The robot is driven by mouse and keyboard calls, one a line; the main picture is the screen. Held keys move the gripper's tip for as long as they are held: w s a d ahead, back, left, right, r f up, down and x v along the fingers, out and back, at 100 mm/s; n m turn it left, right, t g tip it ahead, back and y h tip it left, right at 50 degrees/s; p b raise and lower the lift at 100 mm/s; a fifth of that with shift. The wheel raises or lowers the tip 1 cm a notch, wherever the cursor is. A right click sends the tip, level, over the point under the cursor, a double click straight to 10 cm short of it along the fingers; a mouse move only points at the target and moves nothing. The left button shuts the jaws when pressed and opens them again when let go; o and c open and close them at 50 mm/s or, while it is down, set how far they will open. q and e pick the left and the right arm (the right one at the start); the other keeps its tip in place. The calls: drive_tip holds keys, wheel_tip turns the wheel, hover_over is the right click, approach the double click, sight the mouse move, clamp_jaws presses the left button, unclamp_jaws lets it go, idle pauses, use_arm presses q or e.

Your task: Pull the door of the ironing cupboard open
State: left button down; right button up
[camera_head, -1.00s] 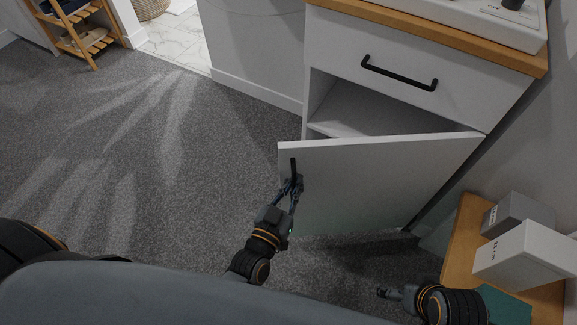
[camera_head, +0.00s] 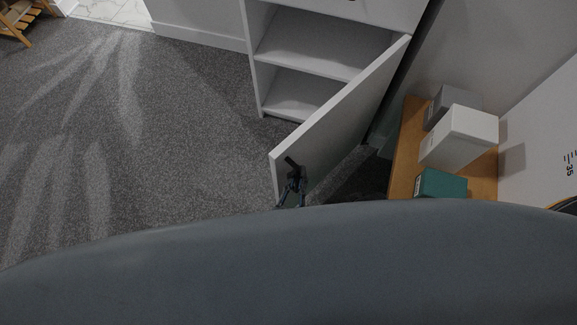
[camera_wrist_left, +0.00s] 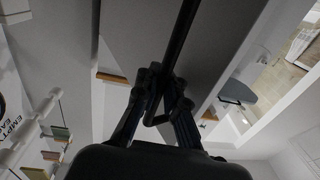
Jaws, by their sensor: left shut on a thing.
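The white cupboard door (camera_head: 345,112) stands wide open, swung out from the cupboard (camera_head: 256,60) and showing its shelves. My left gripper (camera_head: 292,178) is at the door's free edge side, shut on the black bar handle (camera_head: 293,163). In the left wrist view the fingers (camera_wrist_left: 160,98) close around the black handle (camera_wrist_left: 178,42), with the door's face behind it. Most of my left arm is hidden behind my own grey body in the head view. My right gripper is not in view.
The grey carpet (camera_head: 185,130) on the left is clear.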

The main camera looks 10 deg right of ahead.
use_arm(q)
drive_tip(key=shift+s+a+f, duration=0.25)
drive_tip(key=shift+f, duration=0.05)
drive_tip(key=c, duration=1.8)
unclamp_jaws()
drive_tip(key=shift+o, duration=0.4)
drive_tip(key=shift+r, duration=0.2)
drive_tip(key=shift+s, duration=0.15)
drive_tip(key=v, duration=0.7)
drive_tip(key=shift+s+a, duration=0.15)
drive_tip(key=shift+s, duration=0.05)
